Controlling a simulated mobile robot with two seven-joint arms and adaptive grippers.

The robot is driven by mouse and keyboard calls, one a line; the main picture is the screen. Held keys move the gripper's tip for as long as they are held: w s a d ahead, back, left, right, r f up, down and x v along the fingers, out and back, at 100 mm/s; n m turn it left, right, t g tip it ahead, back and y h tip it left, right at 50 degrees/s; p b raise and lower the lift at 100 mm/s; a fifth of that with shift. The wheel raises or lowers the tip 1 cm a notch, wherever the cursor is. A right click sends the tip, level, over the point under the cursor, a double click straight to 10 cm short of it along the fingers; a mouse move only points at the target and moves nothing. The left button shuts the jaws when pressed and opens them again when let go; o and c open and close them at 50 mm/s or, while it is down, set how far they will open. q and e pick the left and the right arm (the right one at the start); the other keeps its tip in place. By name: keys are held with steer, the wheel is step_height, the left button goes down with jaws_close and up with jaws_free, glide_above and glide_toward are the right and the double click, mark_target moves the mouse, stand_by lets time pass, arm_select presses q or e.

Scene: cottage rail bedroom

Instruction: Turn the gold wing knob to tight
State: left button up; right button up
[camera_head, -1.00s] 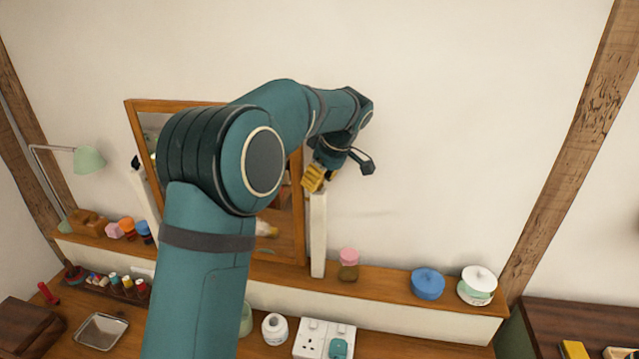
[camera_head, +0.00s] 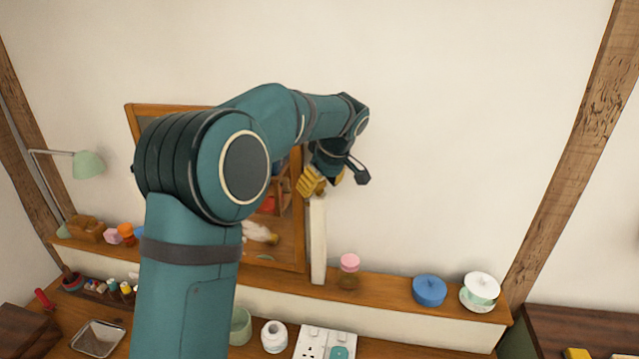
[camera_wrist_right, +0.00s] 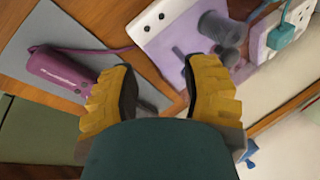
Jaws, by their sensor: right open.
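My left arm crosses the head view in front of a wood-framed mirror (camera_head: 299,225). My left gripper (camera_head: 325,180) is at the top of the mirror's right white post (camera_head: 318,240), with yellow finger pads showing. I cannot tell whether its fingers are apart or closed on anything. The gold wing knob is not clearly visible; the gripper covers the post's top. In the right wrist view, my right gripper (camera_wrist_right: 160,92) is open, its two yellow fingers apart with nothing held between them.
The shelf holds a pink-lidded jar (camera_head: 349,263), a blue pot (camera_head: 429,290) and a white-lidded pot (camera_head: 480,289). Below are a socket panel (camera_head: 313,344) and a metal tray (camera_head: 98,337). A purple device (camera_wrist_right: 62,72) lies below my right gripper. The wall right of the mirror is clear.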

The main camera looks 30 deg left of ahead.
arm_select(q)
steer(key=shift+o, duration=0.6)
steer(key=shift+r, duration=0.2)
steer(key=v, duration=1.1)
steer(key=shift+d+r, duration=0.25)
steer(key=shift+c, duration=0.3)
